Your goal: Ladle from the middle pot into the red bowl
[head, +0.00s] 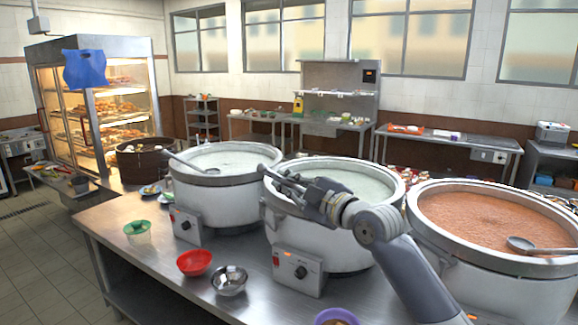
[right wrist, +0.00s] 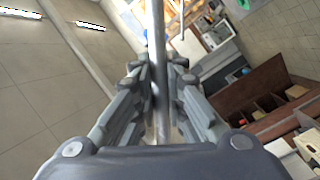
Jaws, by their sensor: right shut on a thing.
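The middle pot (head: 340,238) is a large white stockpot with pale congee (head: 350,178) inside, on the steel counter. My right gripper (head: 285,185) is over its near left rim, with my forearm crossing in front of the pot. In the right wrist view, this gripper (right wrist: 160,85) is shut on a thin metal rod, a ladle handle (right wrist: 158,30). I cannot make out this ladle's scoop in either view. The red bowl (head: 194,263) stands upright on the counter, left of the middle pot and near the front. My left gripper is not in view.
A left pot (head: 225,205) of pale congee holds a ladle (head: 195,165); a right pot (head: 490,275) of orange congee holds another (head: 530,245). A metal bowl (head: 229,281) stands beside the red bowl.

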